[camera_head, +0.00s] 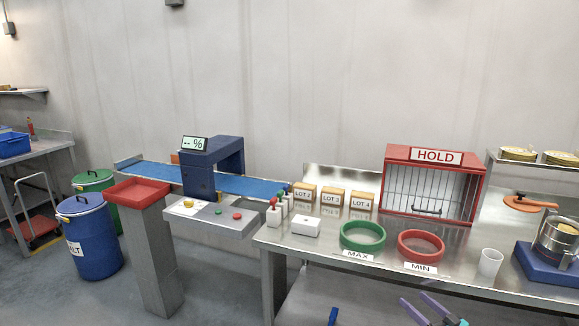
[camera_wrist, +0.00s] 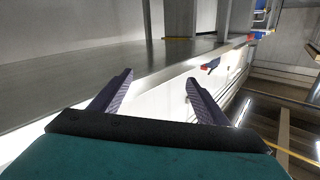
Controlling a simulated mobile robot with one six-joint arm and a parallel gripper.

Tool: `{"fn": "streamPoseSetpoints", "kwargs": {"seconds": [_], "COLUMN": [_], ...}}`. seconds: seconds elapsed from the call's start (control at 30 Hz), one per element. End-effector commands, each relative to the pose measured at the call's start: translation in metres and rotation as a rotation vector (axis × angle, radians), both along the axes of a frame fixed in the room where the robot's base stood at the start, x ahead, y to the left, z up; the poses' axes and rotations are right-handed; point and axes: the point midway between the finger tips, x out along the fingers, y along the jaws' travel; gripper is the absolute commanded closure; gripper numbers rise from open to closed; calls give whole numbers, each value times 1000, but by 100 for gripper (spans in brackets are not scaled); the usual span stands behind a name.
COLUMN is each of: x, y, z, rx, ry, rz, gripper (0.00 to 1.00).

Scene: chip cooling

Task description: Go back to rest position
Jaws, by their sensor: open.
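My gripper (camera_head: 428,309) shows at the bottom edge of the head view, in front of the steel table (camera_head: 340,270). Its two purple fingers are apart with nothing between them. In the wrist view my gripper (camera_wrist: 158,92) is also open and empty, with a bright pale surface and a table edge beyond the fingertips. Most of my arm is out of the head view.
On the table stand a green ring (camera_head: 362,250), a red ring (camera_head: 421,259), a white cup (camera_head: 490,262), several LOT boxes (camera_head: 332,198) and a red HOLD cage (camera_head: 388,180). A conveyor (camera_head: 240,184), red tray (camera_head: 138,190) and blue barrel (camera_head: 92,240) are left.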

Motion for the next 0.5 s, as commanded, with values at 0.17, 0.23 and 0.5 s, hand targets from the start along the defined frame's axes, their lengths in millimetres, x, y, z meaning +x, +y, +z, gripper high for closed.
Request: {"fn": "streamPoseSetpoints", "kwargs": {"seconds": [0.17, 0.23, 0.5], "x": [18, 24, 41], "y": [46, 63, 119], "z": [-22, -31, -77], "rx": [43, 55, 84], "ry": [21, 32, 102], "rz": [-9, -21, -109], "gripper": [31, 31, 31]}}
